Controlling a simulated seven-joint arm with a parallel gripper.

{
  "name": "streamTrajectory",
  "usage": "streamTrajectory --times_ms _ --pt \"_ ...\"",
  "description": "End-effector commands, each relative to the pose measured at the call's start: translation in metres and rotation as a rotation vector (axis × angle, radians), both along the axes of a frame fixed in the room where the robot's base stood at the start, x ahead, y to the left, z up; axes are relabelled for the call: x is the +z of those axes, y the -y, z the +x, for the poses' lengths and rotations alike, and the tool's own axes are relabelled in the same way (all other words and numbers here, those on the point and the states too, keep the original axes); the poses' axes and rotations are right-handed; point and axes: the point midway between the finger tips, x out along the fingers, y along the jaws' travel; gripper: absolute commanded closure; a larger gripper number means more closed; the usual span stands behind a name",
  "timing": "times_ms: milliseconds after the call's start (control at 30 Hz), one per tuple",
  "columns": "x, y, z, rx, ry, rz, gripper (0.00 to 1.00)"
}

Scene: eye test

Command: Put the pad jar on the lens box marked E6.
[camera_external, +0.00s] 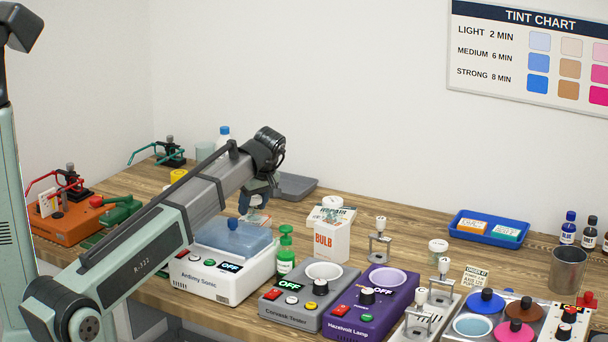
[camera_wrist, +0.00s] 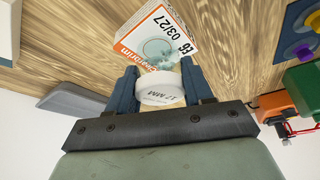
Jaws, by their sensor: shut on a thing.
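My gripper (camera_wrist: 158,88) is shut on a small jar with a white lid marked "17 MM" (camera_wrist: 160,94), which I take to be the pad jar.
A white sonic unit (camera_external: 215,278) with a bluish lid stands in front of my gripper. A green bottle (camera_external: 286,252) and a white BULB box (camera_external: 331,241) stand to the right. A grey tray (camera_external: 296,187) lies behind. Orange and green devices (camera_external: 72,222) are at left.

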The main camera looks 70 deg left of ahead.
Motion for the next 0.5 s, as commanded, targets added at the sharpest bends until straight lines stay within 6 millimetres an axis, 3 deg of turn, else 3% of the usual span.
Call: streamTrajectory --times_ms 67,100,333,500 --pt "-0.0022 0.0001 -0.0002 0.000 0.000 0.000 0.79" --pt "-0.0019 0.0000 -0.0001 0.000 0.000 0.000 0.46" --pt "-0.0017 0.0000 0.0000 0.000 0.000 0.000 0.24" --pt "-0.0017 0.0000 0.0000 0.000 0.000 0.000 0.24"
